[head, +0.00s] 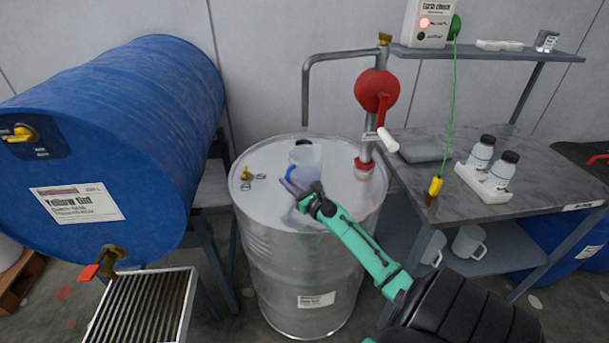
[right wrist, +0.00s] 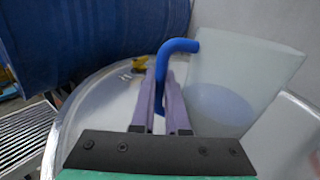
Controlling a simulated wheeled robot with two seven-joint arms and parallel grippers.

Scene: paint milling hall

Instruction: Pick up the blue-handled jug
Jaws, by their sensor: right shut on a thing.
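The blue-handled jug (head: 309,156) is a pale, translucent vessel over the top of the steel drum in the head view. In the right wrist view the jug (right wrist: 235,80) stands about upright, right of the fingers. Its blue handle (right wrist: 182,46) runs down between the purple fingers. My right gripper (head: 291,187) is shut on this handle; its fingers also show in the right wrist view (right wrist: 163,110). I cannot tell whether the jug's base touches the drum lid. My left gripper is out of view.
The steel drum (head: 300,260) carries a red hand pump (head: 376,91) with a pipe at its right rear. A blue drum (head: 110,130) lies at left. A grey bench (head: 530,160) at right holds white bottles (head: 490,165). A pale shape (right wrist: 285,135) beside the jug is unclear.

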